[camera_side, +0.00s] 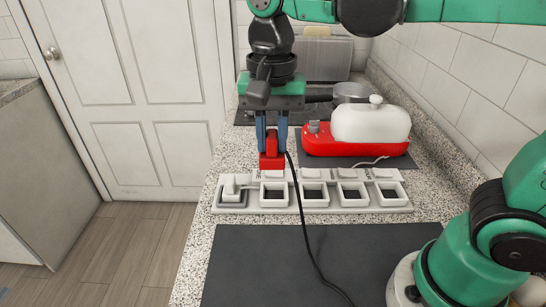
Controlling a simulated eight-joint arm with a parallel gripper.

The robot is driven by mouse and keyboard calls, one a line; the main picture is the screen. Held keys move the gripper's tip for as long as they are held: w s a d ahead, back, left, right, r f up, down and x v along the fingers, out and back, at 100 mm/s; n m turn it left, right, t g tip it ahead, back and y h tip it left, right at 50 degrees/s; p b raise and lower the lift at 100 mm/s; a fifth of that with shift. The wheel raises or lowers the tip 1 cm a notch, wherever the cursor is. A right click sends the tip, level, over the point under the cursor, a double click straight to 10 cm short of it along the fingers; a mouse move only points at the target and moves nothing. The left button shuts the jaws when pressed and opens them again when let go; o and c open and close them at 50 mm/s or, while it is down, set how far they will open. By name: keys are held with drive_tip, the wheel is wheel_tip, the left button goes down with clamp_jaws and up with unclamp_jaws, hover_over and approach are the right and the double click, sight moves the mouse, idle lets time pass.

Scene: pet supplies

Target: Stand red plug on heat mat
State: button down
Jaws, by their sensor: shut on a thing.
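My gripper (271,146), with blue fingers pointing down, is shut on the red plug (271,160). The plug is upright just above the back left of a white power strip (312,209); I cannot tell whether it touches the strip. A black cable runs from near the plug, across the strip to the front. A dark flat mat (300,265) lies in front of the strip, and another dark mat (350,164) lies behind it, under a red appliance. I cannot tell which is the heat mat.
The strip has several square sockets, with a white plug (232,187) in the leftmost. The red appliance (318,141) with a white domed tank (370,124) stands behind right. A metal pot (351,92) is farther back. The front mat is clear except for the cable.

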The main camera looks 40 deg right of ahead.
drive_tip(key=s+a+r, duration=0.2)
drive_tip(key=a+r, duration=0.1)
drive_tip(key=f, duration=1.9)
drive_tip(key=shift+s+a+f, duration=0.1)
drive_tip(key=shift+s+a, duration=0.05)
drive_tip(key=shift+s, duration=0.05)
drive_tip(key=shift+f, duration=0.15)
drive_tip(key=c, duration=0.7)
unclamp_jaws()
wheel_tip(320, 180, up, 12)
drive_tip(key=d+n+t, duration=0.2)
drive_tip(key=d+n, duration=0.1)
drive_tip(key=d+n+t, duration=0.2)
drive_tip(key=d+n, duration=0.1)
drive_tip(key=d, duration=0.1)
drive_tip(key=w+d+n+t, duration=0.1)
drive_tip(key=d+n+t, duration=0.2)
drive_tip(key=shift+d+f, duration=0.3)
drive_tip(key=shift+d, duration=0.05)
